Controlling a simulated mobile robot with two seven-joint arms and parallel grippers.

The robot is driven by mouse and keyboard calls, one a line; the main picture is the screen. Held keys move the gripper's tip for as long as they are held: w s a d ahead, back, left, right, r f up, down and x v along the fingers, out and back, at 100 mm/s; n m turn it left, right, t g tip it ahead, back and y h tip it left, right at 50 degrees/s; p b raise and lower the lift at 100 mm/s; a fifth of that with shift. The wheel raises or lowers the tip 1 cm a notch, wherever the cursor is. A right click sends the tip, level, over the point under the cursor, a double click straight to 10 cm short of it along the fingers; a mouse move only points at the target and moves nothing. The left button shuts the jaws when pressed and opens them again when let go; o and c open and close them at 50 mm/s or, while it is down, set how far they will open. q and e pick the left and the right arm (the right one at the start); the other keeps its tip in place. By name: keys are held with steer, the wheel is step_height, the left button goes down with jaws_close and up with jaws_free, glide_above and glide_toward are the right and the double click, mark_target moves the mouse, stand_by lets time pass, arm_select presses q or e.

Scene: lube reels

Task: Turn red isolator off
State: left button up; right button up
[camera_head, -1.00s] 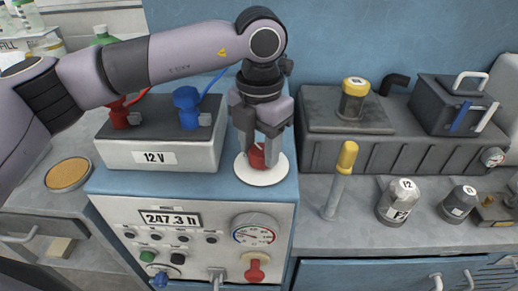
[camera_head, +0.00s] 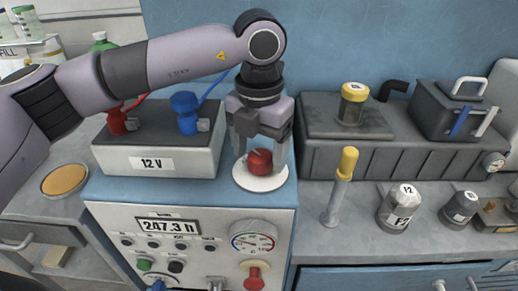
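The red isolator knob (camera_head: 259,161) stands on a round white plate (camera_head: 260,181) on top of the blue cabinet, right of the 12 V battery. My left gripper (camera_head: 262,143) points down right above the knob. My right gripper is not in view.
The grey 12 V battery (camera_head: 158,163) with red and blue terminal clamps stands close on the left. A long dark tank (camera_head: 400,158) is close on the right. A yellow-topped lever (camera_head: 346,165) rises from the right bench. A gauge (camera_head: 253,240) is on the front panel.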

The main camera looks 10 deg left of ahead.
mark_target(259, 157)
arm_select(q)
steer(key=shift+r, duration=3.55)
